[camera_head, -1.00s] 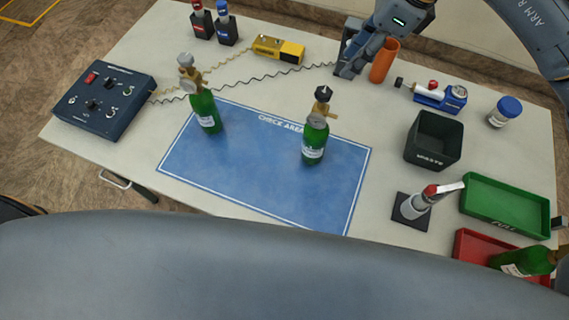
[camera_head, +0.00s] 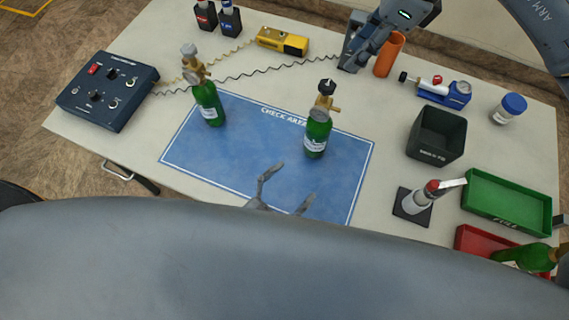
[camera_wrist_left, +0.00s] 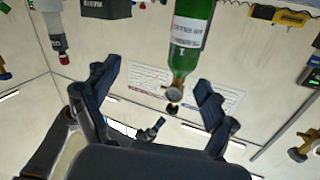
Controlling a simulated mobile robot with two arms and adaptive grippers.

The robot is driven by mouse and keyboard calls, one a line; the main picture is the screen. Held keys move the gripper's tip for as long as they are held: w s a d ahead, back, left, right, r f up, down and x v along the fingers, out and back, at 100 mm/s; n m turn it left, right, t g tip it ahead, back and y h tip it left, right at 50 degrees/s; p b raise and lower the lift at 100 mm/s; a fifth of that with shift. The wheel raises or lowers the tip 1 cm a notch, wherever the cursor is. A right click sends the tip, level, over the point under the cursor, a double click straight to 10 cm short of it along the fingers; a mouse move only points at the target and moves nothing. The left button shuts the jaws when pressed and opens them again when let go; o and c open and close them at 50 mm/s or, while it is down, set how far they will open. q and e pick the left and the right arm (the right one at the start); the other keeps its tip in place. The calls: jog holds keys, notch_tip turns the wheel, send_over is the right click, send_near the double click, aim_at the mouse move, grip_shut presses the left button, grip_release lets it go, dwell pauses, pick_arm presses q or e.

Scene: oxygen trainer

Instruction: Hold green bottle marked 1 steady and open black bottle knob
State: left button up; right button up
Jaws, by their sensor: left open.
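A green bottle (camera_head: 317,138) with a black knob (camera_head: 327,87) and a brass valve with gauge stands upright on the right of the blue check area (camera_head: 255,165). In the left wrist view, which is upside down, this bottle (camera_wrist_left: 193,35) shows a white label and what looks like a 1, with its gauge (camera_wrist_left: 173,93). A second green bottle (camera_head: 209,104) with a grey knob stands at the mat's left. My left gripper (camera_head: 288,183) is open and empty in front of the black-knob bottle, apart from it. My right gripper (camera_head: 346,67) is at the back; its fingers are unclear.
A blue control box (camera_head: 107,91) stands left, a yellow device (camera_head: 282,41) behind. An orange cylinder (camera_head: 389,54) is beside my right gripper. A black waste bin (camera_head: 436,135), a green tray (camera_head: 506,203) and a red tray (camera_head: 470,242) are right. The mat between the bottles is clear.

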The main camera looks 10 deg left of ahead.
aim_at(319, 127)
pick_arm(q)
jog(key=w+d+n, duration=0.1)
jog(key=w, duration=0.4)
jog(key=w+d+r+n+y, duration=0.1)
jog(key=w, duration=0.4)
jog(key=w+d+n+t, duration=0.1)
jog(key=w, duration=0.4)
jog(key=shift+w+d+r, duration=0.25)
jog(key=shift+d, duration=0.15)
